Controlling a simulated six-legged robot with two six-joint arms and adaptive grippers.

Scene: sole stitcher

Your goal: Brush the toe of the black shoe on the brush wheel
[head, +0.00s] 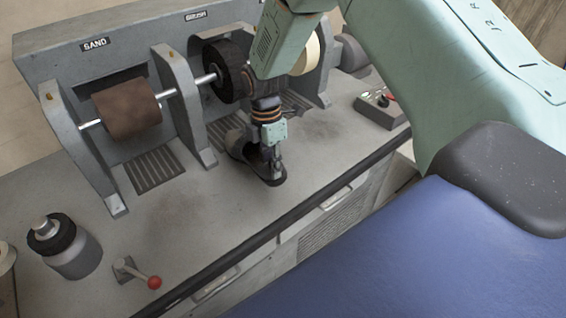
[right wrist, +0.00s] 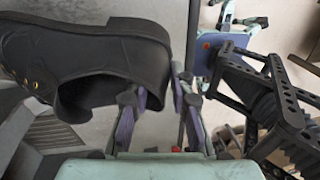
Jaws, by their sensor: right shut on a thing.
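The black shoe (head: 238,145) hangs from my right gripper (head: 272,158) over the bench, just in front of the brush station. The right wrist view shows the shoe (right wrist: 95,55) at upper left with yellow eyelets; its heel end is near the fingers and its toe runs out of frame. My right gripper (right wrist: 155,90) is shut on the shoe's heel-side edge. The black brush wheel (head: 226,70) sits on its shaft under the brush label, partly hidden by my right arm. In the head view the shoe appears below the wheel and apart from it. My left gripper is not in view.
A brown sanding drum (head: 127,107) and grey upright brackets (head: 185,105) stand left of the brush. A cream wheel (head: 306,54) and a control box (head: 381,109) are to the right. A black-capped container (head: 68,255) and red-knobbed lever (head: 135,273) stand front left.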

